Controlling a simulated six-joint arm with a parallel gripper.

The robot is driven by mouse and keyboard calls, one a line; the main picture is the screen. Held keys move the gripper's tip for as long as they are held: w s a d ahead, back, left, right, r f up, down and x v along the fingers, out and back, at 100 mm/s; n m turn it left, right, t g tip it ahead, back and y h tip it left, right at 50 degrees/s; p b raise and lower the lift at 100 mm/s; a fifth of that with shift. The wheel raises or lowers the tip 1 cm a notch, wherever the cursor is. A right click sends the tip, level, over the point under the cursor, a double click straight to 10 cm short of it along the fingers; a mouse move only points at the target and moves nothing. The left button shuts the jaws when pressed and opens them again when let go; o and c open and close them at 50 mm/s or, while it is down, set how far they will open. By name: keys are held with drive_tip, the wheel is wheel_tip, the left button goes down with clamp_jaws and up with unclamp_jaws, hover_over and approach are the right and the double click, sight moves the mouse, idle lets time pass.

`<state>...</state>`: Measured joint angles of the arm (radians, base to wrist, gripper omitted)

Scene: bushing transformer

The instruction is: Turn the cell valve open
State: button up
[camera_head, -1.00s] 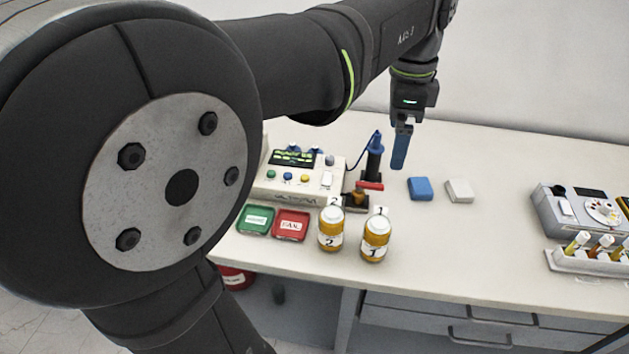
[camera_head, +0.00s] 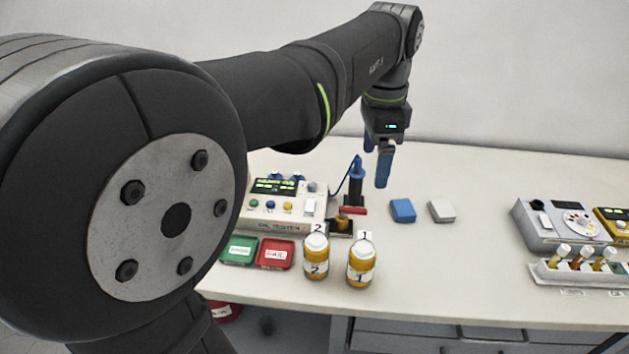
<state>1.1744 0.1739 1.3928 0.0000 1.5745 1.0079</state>
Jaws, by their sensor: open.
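A test cell (camera_head: 341,226) stands to the right of the cream oil tester (camera_head: 285,208), with a small amber part at its base. A red bar-shaped handle (camera_head: 353,210), which looks like the cell valve, sits low at the front of a dark blue upright cylinder (camera_head: 357,184). In this view one finger partly overlaps the other. The exact angle of the handle is hard to tell.
Two amber bottles labelled 2 (camera_head: 316,258) and 1 (camera_head: 361,263) stand in front of the cell. A green tray (camera_head: 239,250) and a red tray (camera_head: 275,253) lie left of them. A blue block (camera_head: 403,210) and a white block (camera_head: 441,210) lie to the right. A grey instrument (camera_head: 549,224) and a tube rack (camera_head: 579,274) stand further right.

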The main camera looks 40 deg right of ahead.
sight(353, 209)
drive_tip(key=w+d+f+n, duration=0.2)
drive_tip(key=w+n, duration=0.2)
drive_tip(key=n, duration=0.4)
drive_tip(key=w+d+f+n, duration=0.1)
drive_tip(key=w+d+n, duration=0.25)
drive_tip(key=n, duration=0.45)
drive_tip(key=f, duration=1.7)
drive_tip(key=shift+w+a+f, duration=0.25)
drive_tip(key=shift+w+a, duration=0.05)
drive_tip(key=shift+a, duration=0.1)
drive_tip(key=c, duration=1)
